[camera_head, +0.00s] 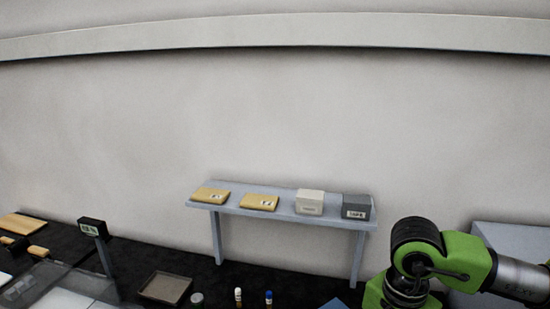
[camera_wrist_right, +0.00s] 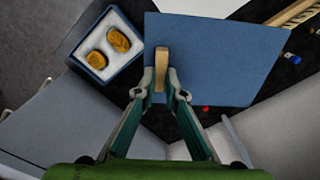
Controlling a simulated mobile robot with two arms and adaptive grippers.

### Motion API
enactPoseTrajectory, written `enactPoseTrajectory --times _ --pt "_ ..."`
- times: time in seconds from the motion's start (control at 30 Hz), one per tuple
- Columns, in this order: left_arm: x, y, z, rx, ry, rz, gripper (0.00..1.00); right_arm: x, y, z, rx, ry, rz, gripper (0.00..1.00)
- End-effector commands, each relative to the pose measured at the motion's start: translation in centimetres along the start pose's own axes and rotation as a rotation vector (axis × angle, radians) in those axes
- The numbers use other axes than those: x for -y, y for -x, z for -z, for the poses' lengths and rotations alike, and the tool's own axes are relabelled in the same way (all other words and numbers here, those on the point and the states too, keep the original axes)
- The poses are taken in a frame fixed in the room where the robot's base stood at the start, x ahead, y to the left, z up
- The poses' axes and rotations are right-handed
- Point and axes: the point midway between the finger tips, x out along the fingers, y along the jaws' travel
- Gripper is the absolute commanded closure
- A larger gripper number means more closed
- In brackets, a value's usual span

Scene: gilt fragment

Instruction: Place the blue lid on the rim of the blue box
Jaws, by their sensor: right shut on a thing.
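The blue lid (camera_wrist_right: 215,55) is a flat blue plate with a wooden handle (camera_wrist_right: 161,62) standing near its left edge in the right wrist view. My right gripper (camera_wrist_right: 161,88) is shut on that handle. The blue box (camera_wrist_right: 96,72) lies to the left of the lid, open, with white padding and two gold pieces (camera_wrist_right: 107,48) inside. The lid overlaps the right edge of the box in the picture; I cannot tell its height above it. In the head view, a blue corner (camera_head: 334,303), probably the lid, shows at the bottom edge. My left gripper is not in view.
A grey shelf (camera_head: 285,208) with two tan packets and two small boxes stands against the wall. A brown tray (camera_head: 165,288), two small bottles (camera_head: 268,297) and a small display on a post (camera_head: 92,228) stand on the dark table. A blue-capped bottle (camera_wrist_right: 292,57) lies right of the lid.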

Motion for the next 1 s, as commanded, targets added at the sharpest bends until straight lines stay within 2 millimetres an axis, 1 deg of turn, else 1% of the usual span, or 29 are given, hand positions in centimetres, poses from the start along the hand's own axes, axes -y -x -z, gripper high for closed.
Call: enactPoseTrajectory --times 0.03,0.3,0.4,0.5,0.6,0.7,1.0 --pt "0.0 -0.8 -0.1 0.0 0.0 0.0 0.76 0.0 -0.3 0.0 -0.003 0.091 0.003 1.0" --pt "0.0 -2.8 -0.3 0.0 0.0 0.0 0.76 -0.2 -0.4 -0.3 -0.003 0.591 0.003 1.0" --pt "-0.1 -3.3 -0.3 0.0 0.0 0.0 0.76 -0.4 -0.4 -0.4 -0.003 0.742 0.002 1.0" --pt "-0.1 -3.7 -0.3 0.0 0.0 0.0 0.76 -0.5 -0.4 -0.5 -0.002 0.857 0.002 1.0" --pt "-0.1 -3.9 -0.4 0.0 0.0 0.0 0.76 -0.6 -0.4 -0.5 -0.001 0.932 0.002 1.0" --pt "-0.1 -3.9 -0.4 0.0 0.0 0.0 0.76 -0.7 -0.3 -0.5 0.0 0.972 0.001 1.0" --pt "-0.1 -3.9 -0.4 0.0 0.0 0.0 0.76 -0.7 -0.3 -0.5 0.001 0.968 0.001 1.0"
